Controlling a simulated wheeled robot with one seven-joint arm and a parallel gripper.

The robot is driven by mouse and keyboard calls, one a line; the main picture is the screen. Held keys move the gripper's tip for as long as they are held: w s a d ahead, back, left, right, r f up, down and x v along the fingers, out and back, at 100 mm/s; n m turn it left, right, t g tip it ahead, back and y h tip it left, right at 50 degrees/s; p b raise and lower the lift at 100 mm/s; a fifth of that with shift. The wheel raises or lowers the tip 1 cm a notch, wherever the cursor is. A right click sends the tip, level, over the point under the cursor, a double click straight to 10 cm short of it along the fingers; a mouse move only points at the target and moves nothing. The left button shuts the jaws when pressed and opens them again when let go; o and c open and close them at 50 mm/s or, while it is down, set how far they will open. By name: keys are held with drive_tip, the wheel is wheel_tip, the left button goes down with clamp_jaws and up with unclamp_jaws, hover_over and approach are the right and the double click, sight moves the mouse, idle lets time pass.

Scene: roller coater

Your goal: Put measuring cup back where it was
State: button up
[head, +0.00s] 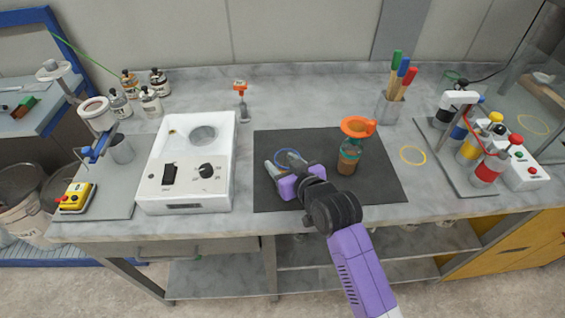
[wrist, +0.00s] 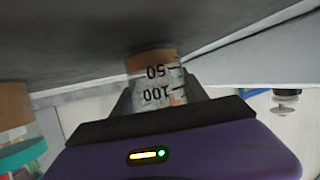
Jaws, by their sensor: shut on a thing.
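The measuring cup (wrist: 160,92) shows in the wrist view between my fingers, clear with black 50 and 100 marks and a brown band at the end nearest the dark surface. My gripper (head: 281,162) is shut on it, low over the left half of the black mat (head: 380,190). In the head view the cup is hardly distinguishable; I cannot tell whether it touches the mat. A blue ring (head: 290,152) shows at my fingertips. A yellow ring (head: 413,155) lies empty on the bench, right of the mat.
A brown-filled jar (head: 348,162) with an orange funnel (head: 357,127) stands right of my gripper. A white heating bath (head: 187,160) is left of the mat.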

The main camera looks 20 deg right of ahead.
drive_tip(key=shift+f, duration=0.1)
drive_tip(key=o, duration=1.5)
drive_tip(key=shift+o, duration=0.2)
drive_tip(key=shift+s, duration=0.1)
drive_tip(key=b+v, duration=0.1)
drive_tip(key=v, duration=1.1)
